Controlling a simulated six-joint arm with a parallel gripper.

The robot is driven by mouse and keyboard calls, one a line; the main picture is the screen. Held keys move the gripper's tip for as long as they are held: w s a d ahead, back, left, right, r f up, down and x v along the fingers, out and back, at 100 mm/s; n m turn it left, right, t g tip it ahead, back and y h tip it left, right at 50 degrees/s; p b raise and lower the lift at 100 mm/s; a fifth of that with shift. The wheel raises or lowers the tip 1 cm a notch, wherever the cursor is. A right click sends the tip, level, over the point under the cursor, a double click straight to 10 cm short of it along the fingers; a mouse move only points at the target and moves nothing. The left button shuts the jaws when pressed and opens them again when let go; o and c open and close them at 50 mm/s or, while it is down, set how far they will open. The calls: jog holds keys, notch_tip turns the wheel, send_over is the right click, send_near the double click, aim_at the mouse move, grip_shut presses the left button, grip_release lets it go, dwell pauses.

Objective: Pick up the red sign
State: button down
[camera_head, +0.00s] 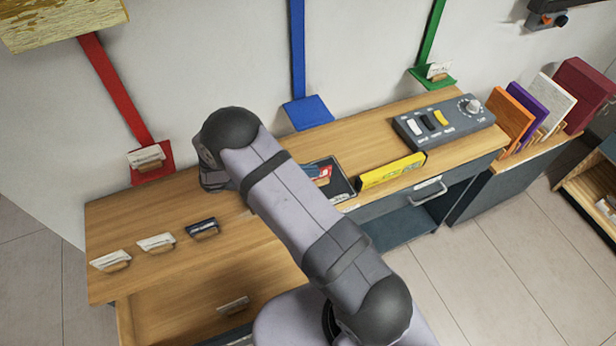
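A small red sign or card (325,170) lies in a dark tray (342,188) on the wooden desk, just right of my arm. A blue-grey piece and a tan piece show beside it, and my arm hides part of the tray's left side. My arm crosses the middle of the view, its far joint bent down toward the desk left of the tray. My gripper's fingers are hidden behind the arm, so I cannot see whether they touch anything.
Two white cards (110,260) (156,242) and a dark one (202,227) stand in holders on the desk's left. Red (152,176), blue (308,112) and green (433,78) wall shelves, a yellow bar (392,171) and a control box (445,122) surround.

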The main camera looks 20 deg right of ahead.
jog(key=shift+r+b, duration=0.75)
jog(key=shift+r, duration=2.7)
